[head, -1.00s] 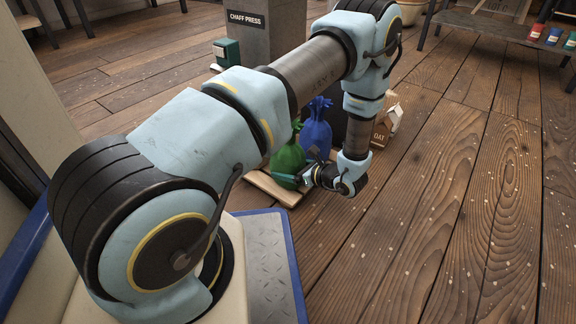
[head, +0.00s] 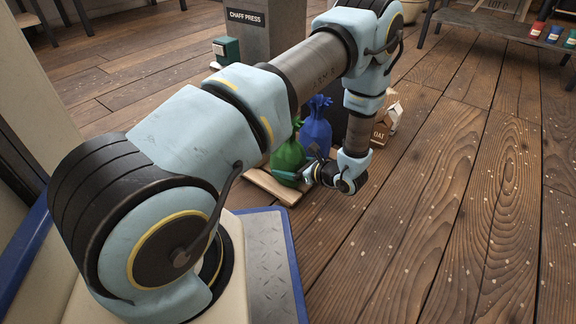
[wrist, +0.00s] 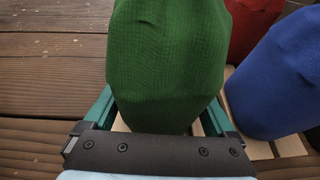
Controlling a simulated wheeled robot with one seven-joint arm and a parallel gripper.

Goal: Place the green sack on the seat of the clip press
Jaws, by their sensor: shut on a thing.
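The green sack (head: 287,157) stands upright on a low wooden pallet (head: 262,180) on the floor; it fills the middle of the wrist view (wrist: 166,62). My gripper (head: 297,178) is low at the sack's near side, shut on it, with its teal fingers on either side of the sack's lower part in the wrist view (wrist: 162,112). In the head view the far finger is hidden. No part labelled clip press can be made out; a grey block labelled CHAFF PRESS (head: 262,35) stands at the back.
A blue sack (head: 316,133) stands close to the right of the green one. A red sack (wrist: 252,25) is behind them in the wrist view. An OAT carton (head: 386,124) stands further right. A small teal box (head: 226,50) is by the grey block. Floor at right is clear.

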